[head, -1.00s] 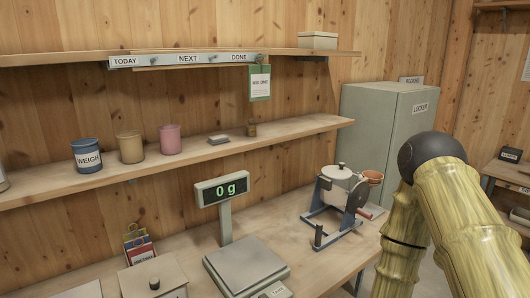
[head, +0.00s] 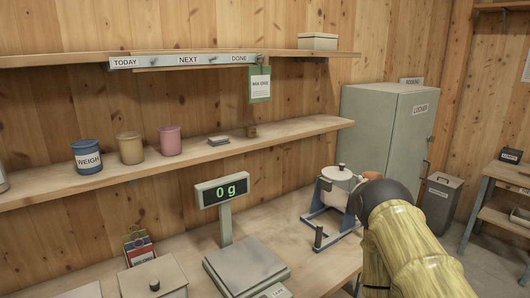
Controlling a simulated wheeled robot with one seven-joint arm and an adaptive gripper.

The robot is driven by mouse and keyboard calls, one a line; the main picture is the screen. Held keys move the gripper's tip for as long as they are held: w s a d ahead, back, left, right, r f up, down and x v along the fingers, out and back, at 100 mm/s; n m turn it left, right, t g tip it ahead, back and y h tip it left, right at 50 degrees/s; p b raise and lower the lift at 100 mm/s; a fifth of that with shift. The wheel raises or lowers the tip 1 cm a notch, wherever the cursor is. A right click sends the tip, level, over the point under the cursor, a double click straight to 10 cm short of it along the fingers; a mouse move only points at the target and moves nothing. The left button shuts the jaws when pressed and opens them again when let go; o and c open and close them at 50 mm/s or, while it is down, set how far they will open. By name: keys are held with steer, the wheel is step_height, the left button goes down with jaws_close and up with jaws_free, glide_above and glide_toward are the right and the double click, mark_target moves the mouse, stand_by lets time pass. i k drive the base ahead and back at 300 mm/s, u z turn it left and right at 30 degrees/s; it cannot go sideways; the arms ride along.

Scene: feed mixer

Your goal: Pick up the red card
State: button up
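The red card (head: 138,249) stands at the lower left on the bench, in a small cluster of upright cards with ring hangers on top. A blue card edge shows close against it, and a white label covers its lower part. The lidded box in front hides the bottom of the cluster. A green-edged card with a white label (head: 260,85) hangs from the DONE end of the rail. My gripper is not in view; only my yellow arm with its dark joint shows at the lower right.
A scale (head: 245,267) reading 0 g and a lidded box (head: 152,279) stand on the bench. A small mixer drum (head: 337,185) is at the right, close to my arm. Cups stand on the shelf (head: 290,131) above. A grey locker (head: 385,130) stands behind.

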mark_target(141, 254)
steer(key=z, duration=0.35)
steer(key=k, duration=0.75)
steer(key=u, duration=0.95)
steer(key=i, duration=0.5)
steer(key=u, duration=0.1)
